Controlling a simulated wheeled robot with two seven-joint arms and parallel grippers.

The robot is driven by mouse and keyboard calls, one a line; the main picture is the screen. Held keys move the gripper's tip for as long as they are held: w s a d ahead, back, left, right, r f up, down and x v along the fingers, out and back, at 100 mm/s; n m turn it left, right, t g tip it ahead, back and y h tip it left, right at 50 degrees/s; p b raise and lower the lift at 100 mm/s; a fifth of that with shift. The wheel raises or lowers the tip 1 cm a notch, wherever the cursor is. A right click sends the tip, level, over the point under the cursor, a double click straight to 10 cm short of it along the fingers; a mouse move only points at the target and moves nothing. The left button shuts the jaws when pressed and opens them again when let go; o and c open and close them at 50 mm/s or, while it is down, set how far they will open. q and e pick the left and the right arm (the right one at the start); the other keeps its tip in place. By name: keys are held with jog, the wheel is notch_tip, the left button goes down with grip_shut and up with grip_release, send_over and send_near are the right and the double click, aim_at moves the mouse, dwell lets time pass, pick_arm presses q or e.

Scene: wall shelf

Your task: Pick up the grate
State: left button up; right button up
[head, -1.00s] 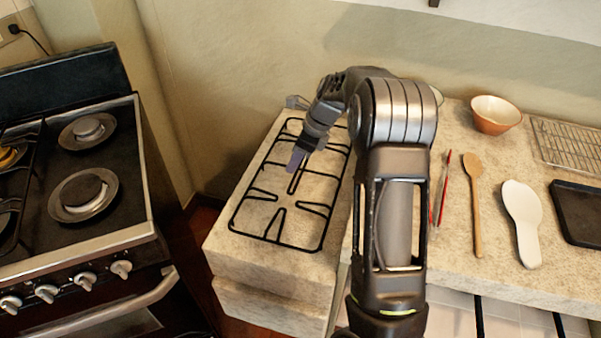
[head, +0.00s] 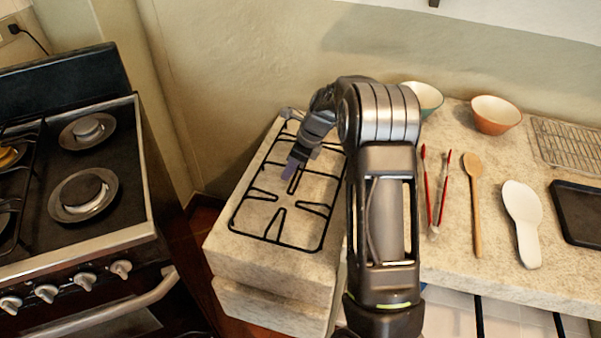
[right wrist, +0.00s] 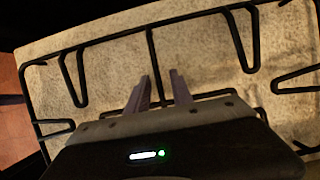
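The grate (head: 283,243) is a black wire frame with bars pointing inward. It lies flat on the left end of the stone counter. My right gripper (head: 290,168) is over the grate's middle, pointing down. In the right wrist view the two fingers of the right gripper (right wrist: 160,88) are apart. One straight bar of the grate (right wrist: 152,60) runs down into the gap between them. I cannot tell whether the fingertips touch the bar. My arm hides part of the grate's right and far side in the head view. My left gripper is not in view.
A stove (head: 140,235) stands at the left, across a gap from the counter (head: 450,270). Red tongs (head: 443,190), a wooden spoon (head: 475,205), a white spoon rest (head: 522,215), a black tray (head: 580,212), a wire rack (head: 570,145) and bowls (head: 495,114) lie to the right.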

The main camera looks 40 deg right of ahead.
grip_shut()
jog(key=shift+r, duration=0.1)
dwell(1.1)
